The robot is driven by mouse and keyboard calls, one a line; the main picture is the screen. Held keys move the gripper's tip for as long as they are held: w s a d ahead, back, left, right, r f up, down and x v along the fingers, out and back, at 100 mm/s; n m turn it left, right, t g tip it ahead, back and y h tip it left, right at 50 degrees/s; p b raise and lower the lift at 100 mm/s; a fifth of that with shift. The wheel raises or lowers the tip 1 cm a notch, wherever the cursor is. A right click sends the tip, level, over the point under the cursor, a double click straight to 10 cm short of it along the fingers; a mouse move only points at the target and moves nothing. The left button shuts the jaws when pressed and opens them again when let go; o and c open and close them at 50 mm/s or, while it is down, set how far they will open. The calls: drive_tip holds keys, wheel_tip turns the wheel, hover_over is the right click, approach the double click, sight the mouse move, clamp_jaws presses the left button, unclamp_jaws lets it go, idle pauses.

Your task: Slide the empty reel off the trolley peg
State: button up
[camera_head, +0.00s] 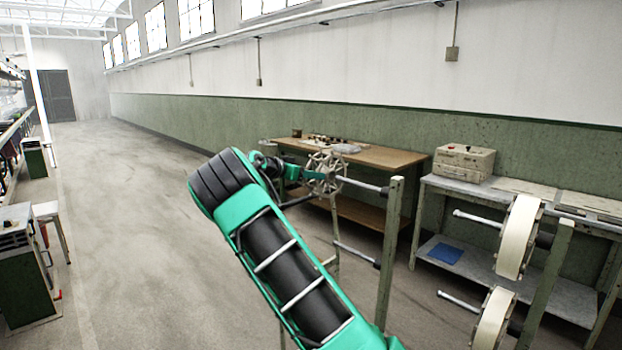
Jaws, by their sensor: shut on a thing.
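The empty reel (325,160) is a pale, spoked, open wheel in the middle of the view. My gripper (305,174) reaches it from the left and is shut on it; the fingertips are small and partly hidden by the reel. The trolley peg (362,185) is a grey rod running left from the green trolley post (390,250). The reel is at the peg's free left end, well away from the post. I cannot tell whether the peg tip is still inside the hub. My green and black arm covers the lower middle.
A lower peg (357,254) on the same post is bare. Two cream full reels (519,237) sit on pegs at right. A wooden bench (385,156) stands behind the reel, and a grey bench (480,262) behind the right post.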

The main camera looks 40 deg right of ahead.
drive_tip(key=s+a, duration=0.3)
drive_tip(key=a, duration=2)
drive_tip(key=shift+s+a, duration=0.2)
drive_tip(key=shift+a, duration=0.2)
